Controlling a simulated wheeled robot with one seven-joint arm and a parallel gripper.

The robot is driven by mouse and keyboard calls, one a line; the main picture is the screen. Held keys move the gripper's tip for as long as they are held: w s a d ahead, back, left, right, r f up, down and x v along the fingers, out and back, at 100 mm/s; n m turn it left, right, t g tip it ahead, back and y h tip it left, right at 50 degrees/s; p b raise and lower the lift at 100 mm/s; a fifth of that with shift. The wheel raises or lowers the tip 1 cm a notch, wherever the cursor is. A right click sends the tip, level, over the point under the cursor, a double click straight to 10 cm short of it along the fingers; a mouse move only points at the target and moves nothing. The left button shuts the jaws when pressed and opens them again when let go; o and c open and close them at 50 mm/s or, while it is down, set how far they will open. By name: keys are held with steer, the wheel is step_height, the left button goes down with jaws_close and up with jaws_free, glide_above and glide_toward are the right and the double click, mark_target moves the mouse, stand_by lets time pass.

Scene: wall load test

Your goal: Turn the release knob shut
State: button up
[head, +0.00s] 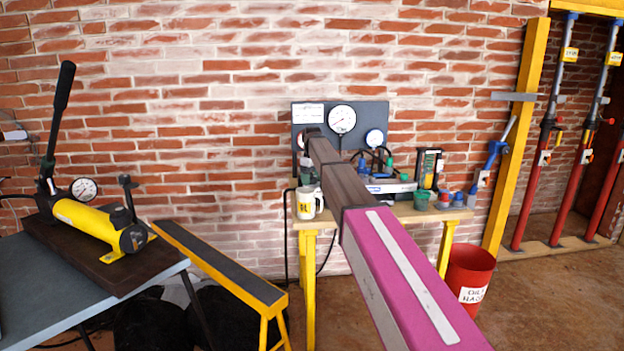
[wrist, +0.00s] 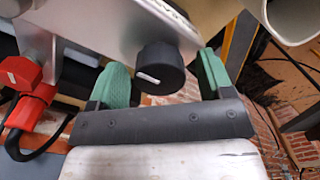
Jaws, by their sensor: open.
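The release knob (wrist: 160,68) is black and round with a white pointer mark, on a grey metal plate (wrist: 100,22) in the wrist view. My gripper (wrist: 161,80) is open, with one green-padded finger on each side of the knob. The left pad looks close to the knob; a gap shows on the right. I cannot tell whether the fingers reach deep enough to be level with it. In the head view my arm extends to the bench below the gauge panel (head: 376,112) and hides the knob.
A red fitting with a black hose (wrist: 30,100) is left of the knob. A white mug (head: 306,204) stands on the yellow-legged bench (head: 440,213) near my arm. A yellow hand pump (head: 92,222) is on a table at left. A red bucket (head: 470,275) stands right.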

steer(key=c, duration=0.9)
steer(key=shift+c, duration=0.2)
steer(key=shift+m, duration=0.3)
steer(key=m, duration=0.3)
steer(key=shift+m, duration=0.4)
steer(key=m, duration=0.4)
steer(key=shift+m, duration=0.3)
steer(key=m, duration=0.4)
steer(key=shift+m, duration=2.4)
